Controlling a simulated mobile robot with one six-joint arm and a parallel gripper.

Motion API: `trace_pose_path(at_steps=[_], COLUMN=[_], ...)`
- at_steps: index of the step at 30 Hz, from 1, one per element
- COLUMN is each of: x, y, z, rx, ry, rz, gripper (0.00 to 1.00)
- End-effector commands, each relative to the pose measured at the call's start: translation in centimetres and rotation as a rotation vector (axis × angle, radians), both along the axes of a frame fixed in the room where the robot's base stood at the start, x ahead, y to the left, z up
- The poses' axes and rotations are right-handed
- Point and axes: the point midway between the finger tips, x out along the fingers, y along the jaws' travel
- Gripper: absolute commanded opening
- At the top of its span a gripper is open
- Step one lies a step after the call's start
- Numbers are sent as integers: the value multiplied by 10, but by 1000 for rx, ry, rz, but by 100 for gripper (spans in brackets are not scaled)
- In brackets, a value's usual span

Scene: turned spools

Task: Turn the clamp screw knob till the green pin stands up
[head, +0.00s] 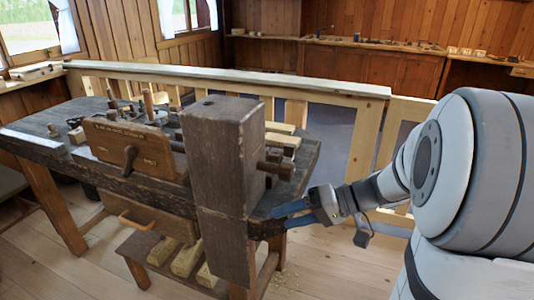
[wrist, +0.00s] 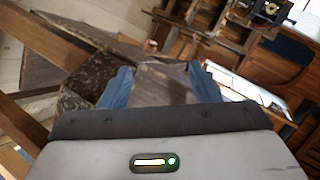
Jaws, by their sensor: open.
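My gripper (head: 286,216) has blue fingers and sits just right of the thick dark wooden post (head: 228,150) at the bench's near corner. In the wrist view my gripper (wrist: 161,80) has its fingers spread, with a brownish wooden surface between and beyond them. A dark wooden piece (head: 264,229) sticks out from the post beside the fingertips; I cannot tell whether they touch it. Higher on the post's right side is a brown wooden screw or handle (head: 276,168). I cannot tell which part is the clamp screw knob. I make out no green pin in either view.
The old workbench (head: 40,130) bears wooden tools and blocks, and a front board with a dark handle (head: 128,158). A pale wooden railing (head: 230,80) runs behind it. Floor (head: 330,275) is clear to the right of the post, below my arm.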

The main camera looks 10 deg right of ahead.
Motion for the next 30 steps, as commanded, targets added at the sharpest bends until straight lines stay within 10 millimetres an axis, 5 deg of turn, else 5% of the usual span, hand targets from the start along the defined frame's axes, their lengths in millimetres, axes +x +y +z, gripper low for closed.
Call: trace_pose_path(at_steps=[4, 10, 30], x=[42, 63, 103], y=[-44, -76, -12], z=[27, 46, 47], rx=[183, 254, 255], ry=[-277, -482, -498], rz=[-124, -218, -222], gripper=[64, 64, 64])
